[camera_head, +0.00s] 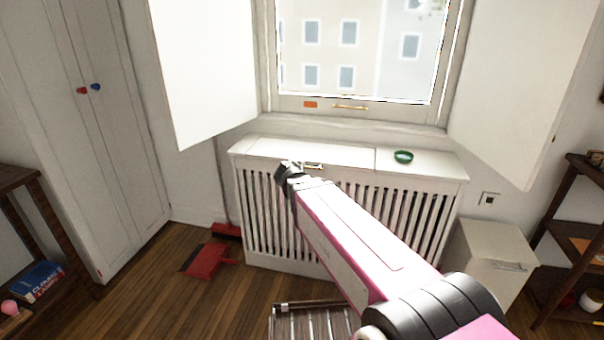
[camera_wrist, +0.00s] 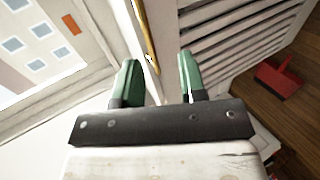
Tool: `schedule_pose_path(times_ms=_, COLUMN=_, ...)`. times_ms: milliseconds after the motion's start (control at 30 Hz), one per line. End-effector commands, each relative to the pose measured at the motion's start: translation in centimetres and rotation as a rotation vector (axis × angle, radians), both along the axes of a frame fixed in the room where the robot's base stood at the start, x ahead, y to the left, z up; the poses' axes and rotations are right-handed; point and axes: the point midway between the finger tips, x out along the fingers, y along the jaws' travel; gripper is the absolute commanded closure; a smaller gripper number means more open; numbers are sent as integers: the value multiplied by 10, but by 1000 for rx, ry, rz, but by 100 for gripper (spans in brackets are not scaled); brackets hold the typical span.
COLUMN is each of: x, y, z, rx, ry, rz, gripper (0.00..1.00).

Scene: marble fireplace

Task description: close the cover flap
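The white radiator cover (camera_head: 270,215) stands under the window. The left part of its top is a wide panel, the cover flap (camera_head: 320,152), with a small brass handle (camera_head: 314,166) at its front edge. The flap looks nearly flat; I cannot tell whether a gap remains under it. My gripper (camera_head: 289,170) is at the front edge, just left of the handle. In the wrist view my gripper (camera_wrist: 157,60) has its green fingers apart and empty. The brass handle (camera_wrist: 146,40) ends between the fingertips in the picture; contact is not clear.
Open white shutters (camera_head: 203,70) flank the window. A red dustpan (camera_head: 206,261) lies on the floor at left. A white box (camera_head: 490,253) stands at right. A slatted item (camera_head: 312,322) stands in front.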

Motion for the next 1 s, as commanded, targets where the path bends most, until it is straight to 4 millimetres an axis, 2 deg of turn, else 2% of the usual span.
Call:
schedule_pose_path(times_ms=33, x=-9, y=2, z=4, rx=0, ry=-1, rz=1, gripper=62)
schedule_pose_path(times_ms=200, x=-22, y=7, z=12, rx=1, ry=-1, rz=0, gripper=62)
schedule_pose_path(times_ms=667, x=-25, y=6, z=12, rx=8, ry=5, rz=-10, gripper=62)
schedule_pose_path(times_ms=767, x=-29, y=-8, z=0, rx=55, ry=37, rz=-63, gripper=62)
schedule_pose_path(times_ms=867, x=-40, y=-33, z=-26, rx=155, ry=102, rz=-172, gripper=62)
schedule_pose_path(times_ms=1000, x=-70, y=-77, z=-76, rx=362, ry=239, rz=-409, gripper=62)
